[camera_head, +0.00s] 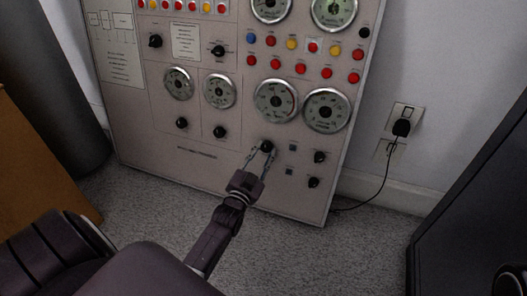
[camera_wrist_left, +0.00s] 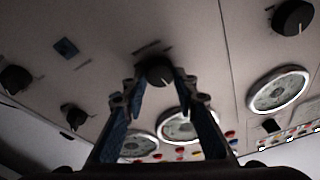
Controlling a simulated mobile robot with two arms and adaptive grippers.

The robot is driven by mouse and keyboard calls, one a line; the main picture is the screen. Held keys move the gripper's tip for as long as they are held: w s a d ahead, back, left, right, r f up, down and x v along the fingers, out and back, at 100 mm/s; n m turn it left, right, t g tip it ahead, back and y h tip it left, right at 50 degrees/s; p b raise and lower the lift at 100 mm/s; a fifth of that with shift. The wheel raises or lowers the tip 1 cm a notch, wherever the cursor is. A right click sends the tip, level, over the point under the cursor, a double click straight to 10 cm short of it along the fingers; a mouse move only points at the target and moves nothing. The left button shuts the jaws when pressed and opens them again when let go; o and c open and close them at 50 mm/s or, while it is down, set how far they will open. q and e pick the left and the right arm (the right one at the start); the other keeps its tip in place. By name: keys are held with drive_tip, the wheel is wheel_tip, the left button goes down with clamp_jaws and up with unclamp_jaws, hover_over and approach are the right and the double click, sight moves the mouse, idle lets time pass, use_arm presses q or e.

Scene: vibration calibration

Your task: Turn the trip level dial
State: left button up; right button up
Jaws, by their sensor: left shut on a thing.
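A black round dial (camera_head: 267,146) with a white pointer line sits low on the grey control panel (camera_head: 225,163), below the large gauges. It also shows at the centre of the left wrist view (camera_wrist_left: 160,72). My left gripper (camera_head: 261,155) reaches up to it from below, with one finger on each side. In the left wrist view the left gripper (camera_wrist_left: 158,84) is shut on this dial. The label by the dial is too small to read, so I cannot confirm that it is the trip level dial. My right gripper is not in view.
Two similar black knobs (camera_head: 319,157) (camera_head: 313,182) sit just right of the held dial. Round gauges (camera_head: 325,110) and coloured buttons (camera_head: 301,69) are above. A plug with a cable (camera_head: 401,127) is in the wall. Dark furniture (camera_head: 480,200) stands at right.

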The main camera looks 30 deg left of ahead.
use_arm(q)
drive_tip(key=o, duration=1.2)
drive_tip(key=shift+c, duration=0.2)
drive_tip(key=v, duration=1.2)
drive_tip(key=shift+f, duration=0.1)
